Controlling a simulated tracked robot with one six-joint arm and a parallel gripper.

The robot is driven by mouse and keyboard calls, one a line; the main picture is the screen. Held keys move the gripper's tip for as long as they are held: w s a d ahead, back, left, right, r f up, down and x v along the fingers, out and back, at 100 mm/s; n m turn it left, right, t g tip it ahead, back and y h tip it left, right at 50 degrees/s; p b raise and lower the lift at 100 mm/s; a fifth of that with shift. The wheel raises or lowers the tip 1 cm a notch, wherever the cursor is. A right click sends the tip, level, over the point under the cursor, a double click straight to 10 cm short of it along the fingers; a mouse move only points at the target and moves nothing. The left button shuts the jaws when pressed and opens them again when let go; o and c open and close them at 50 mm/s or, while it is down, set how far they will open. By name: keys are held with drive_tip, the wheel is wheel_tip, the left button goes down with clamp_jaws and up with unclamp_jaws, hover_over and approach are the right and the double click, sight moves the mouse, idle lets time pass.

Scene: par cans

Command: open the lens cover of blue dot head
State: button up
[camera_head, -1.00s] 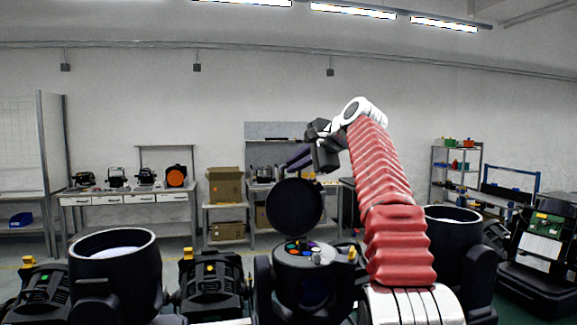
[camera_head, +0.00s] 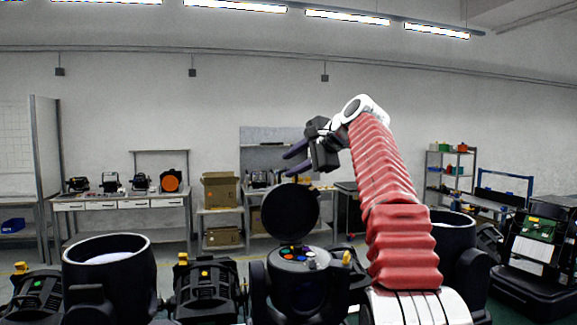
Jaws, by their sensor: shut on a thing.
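A black par head (camera_head: 303,290) stands in the front middle, with several coloured lenses, one of them blue, on its top face. No separate blue dot marker can be made out. Its round black lens cover (camera_head: 290,213) stands raised, nearly upright, above the back of the head, leaving the lenses uncovered. My gripper (camera_head: 289,162) is just above the cover's top edge, its dark fingers pointing left and down. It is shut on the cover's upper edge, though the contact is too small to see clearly.
Another can (camera_head: 453,232) stands right, partly behind my arm. Benches and boxes (camera_head: 220,193) are at the back wall.

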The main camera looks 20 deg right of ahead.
drive_tip(key=v, duration=1.2)
drive_tip(key=s+a+f+n+g+h, duration=0.1)
drive_tip(key=s+a+f+n+g, duration=0.15)
drive_tip(key=s+a+f, duration=0.45)
drive_tip(key=s+a+f+n+g+h, duration=0.1)
drive_tip(key=s+a+f+n, duration=0.3)
drive_tip(key=a+f, duration=0.45)
drive_tip(key=s+a+f+n+g+h, duration=0.1)
drive_tip(key=s+f+n, duration=0.4)
drive_tip(key=s+f, duration=0.6)
drive_tip(key=s+a+f+n+g+h, duration=0.1)
drive_tip(key=s+f+n, duration=0.4)
drive_tip(key=s+f, duration=0.6)
wheel_tip(320, 180, down, 8)
drive_tip(key=shift+a+r+g, duration=0.2)
drive_tip(key=shift+a+g, duration=0.35)
drive_tip(key=shift+a, duration=0.6)
drive_tip(key=shift+s, duration=0.1)
